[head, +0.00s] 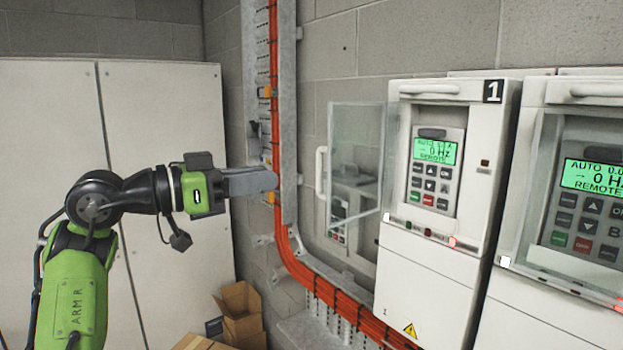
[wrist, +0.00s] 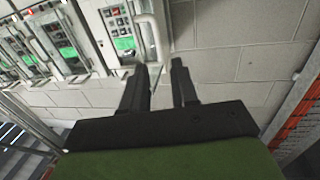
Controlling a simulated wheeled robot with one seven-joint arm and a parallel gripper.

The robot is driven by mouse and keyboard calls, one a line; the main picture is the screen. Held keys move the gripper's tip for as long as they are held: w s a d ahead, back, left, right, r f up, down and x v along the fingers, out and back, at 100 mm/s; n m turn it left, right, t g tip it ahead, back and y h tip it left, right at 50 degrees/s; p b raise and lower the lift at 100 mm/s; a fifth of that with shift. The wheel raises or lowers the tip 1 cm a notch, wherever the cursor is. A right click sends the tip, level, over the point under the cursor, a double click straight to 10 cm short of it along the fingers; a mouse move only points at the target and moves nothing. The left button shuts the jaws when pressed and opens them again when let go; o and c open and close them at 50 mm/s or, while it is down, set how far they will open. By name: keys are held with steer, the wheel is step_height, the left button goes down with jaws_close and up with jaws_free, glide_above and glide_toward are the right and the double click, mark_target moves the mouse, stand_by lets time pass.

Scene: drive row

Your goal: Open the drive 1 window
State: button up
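Drive 1 (head: 440,270) is the white cabinet on the wall marked "1", with a lit green display and keypad uncovered at its front. Its clear window (head: 357,135) stands swung out to the left from the drive's left side. The window's white handle (head: 320,172) is on the free left edge. A white curved handle (wrist: 152,38) also shows in the wrist view, just beyond the fingertips. My gripper (head: 276,180) is left of the handle and apart from it. In the wrist view my gripper (wrist: 160,66) has its fingers apart with nothing between them.
A second drive (head: 570,270) stands right of drive 1. Orange cables (head: 300,270) on a metal tray run down the wall behind my gripper and beneath the window. White cabinets (head: 165,120) stand at left. Cardboard boxes (head: 240,310) lie on the floor below.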

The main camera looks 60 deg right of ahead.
mark_target(319, 192)
steer(key=b+x, duration=0.1)
steer(key=x, duration=1)
steer(key=shift+s+d, duration=0.1)
steer(key=shift+s, duration=0.1)
steer(key=shift+w, duration=0.1)
jaws_close()
